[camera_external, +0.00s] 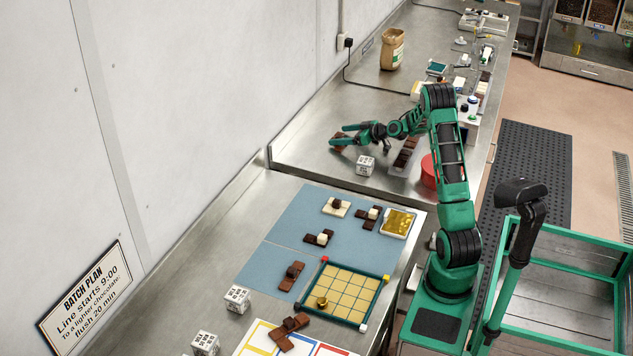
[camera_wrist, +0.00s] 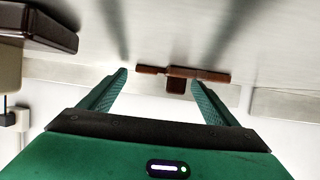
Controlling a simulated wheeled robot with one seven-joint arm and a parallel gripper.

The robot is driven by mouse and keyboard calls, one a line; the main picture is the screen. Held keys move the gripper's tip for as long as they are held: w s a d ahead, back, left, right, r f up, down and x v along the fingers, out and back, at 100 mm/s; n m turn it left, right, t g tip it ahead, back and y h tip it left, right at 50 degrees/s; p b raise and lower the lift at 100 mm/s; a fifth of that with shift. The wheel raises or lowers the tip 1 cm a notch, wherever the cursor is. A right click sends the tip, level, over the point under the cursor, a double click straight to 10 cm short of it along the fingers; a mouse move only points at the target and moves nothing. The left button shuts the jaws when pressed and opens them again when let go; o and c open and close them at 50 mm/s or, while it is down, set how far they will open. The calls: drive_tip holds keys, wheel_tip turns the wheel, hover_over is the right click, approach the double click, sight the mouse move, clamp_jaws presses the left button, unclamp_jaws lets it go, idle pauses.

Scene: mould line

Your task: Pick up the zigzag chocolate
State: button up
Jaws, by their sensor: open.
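A brown chocolate piece (camera_external: 340,140) lies on the steel counter at the fingertips of my gripper (camera_external: 337,136); the fingers partly cover it. In the wrist view the piece (camera_wrist: 182,73) is a flat brown bar, seen edge-on, with a short stub towards me. My gripper (camera_wrist: 160,77) is open there, its two green fingers apart and the piece beyond and between the tips. No grip on it shows. From this angle I cannot tell whether its outline is a zigzag. Other brown chocolates lie on the blue mat (camera_external: 291,277) and by the coloured-edged cards (camera_external: 288,332).
A lettered white cube (camera_external: 365,165) stands close to the gripper. A tray of dark chocolates (camera_external: 404,160) and a red round object (camera_external: 428,170) are to its right. A gridded frame (camera_external: 386,290) and gold-filled tray (camera_external: 398,222) lie nearer. Counter behind the gripper is clear.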

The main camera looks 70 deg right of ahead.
drive_tip(key=shift+w+f, duration=0.1)
drive_tip(key=shift+w, duration=0.2)
drive_tip(key=c, duration=1.2)
